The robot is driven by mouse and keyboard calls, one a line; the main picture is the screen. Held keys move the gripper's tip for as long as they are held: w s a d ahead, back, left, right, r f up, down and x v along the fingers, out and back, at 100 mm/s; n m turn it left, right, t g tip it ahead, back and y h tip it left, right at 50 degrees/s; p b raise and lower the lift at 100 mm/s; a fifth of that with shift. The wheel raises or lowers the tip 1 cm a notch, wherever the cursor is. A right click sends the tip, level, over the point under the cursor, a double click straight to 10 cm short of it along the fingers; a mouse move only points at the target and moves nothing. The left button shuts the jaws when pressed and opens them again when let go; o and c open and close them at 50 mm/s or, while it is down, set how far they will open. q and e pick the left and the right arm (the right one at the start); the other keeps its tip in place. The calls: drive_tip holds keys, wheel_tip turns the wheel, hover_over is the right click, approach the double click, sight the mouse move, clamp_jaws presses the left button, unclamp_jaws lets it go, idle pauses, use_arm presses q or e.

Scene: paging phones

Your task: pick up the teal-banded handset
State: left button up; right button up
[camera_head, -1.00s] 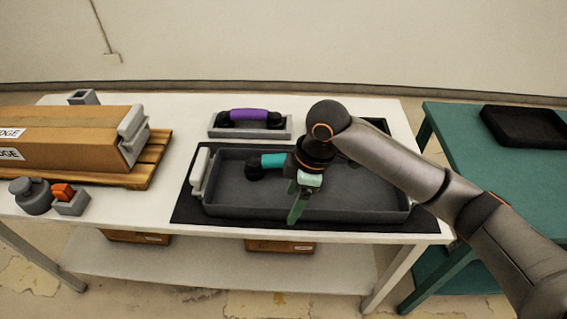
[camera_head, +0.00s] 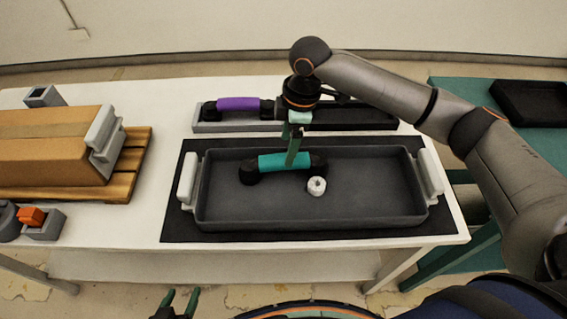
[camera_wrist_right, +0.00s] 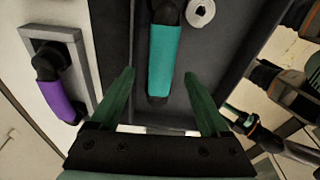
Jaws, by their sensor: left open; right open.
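The teal-banded handset (camera_head: 272,162) lies in the large grey tray (camera_head: 300,222), near its back wall, with black ends. It also shows in the right wrist view (camera_wrist_right: 164,62), running away from between my fingers. My right gripper (camera_head: 291,152) is open and empty, over the handset's right part in the head view. In the right wrist view its green fingers (camera_wrist_right: 158,82) stand apart on either side of the handset's near end; I cannot tell the height gap. My left gripper (camera_head: 179,299) is open and empty at the bottom edge, in front of the table.
A white ring-shaped piece (camera_head: 316,186) lies in the tray beside the handset. A purple-banded handset (camera_head: 238,103) sits in a grey cradle behind. A cardboard box (camera_head: 50,148) on a pallet stands left. A teal table (camera_head: 450,97) is at right.

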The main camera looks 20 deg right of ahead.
drive_tip(key=f, duration=0.4)
drive_tip(key=a+f, duration=0.1)
drive_tip(key=f, duration=0.1)
drive_tip(key=shift+f, duration=0.4)
clamp_jaws()
idle(0.4)
drive_tip(key=shift+r, duration=0.1)
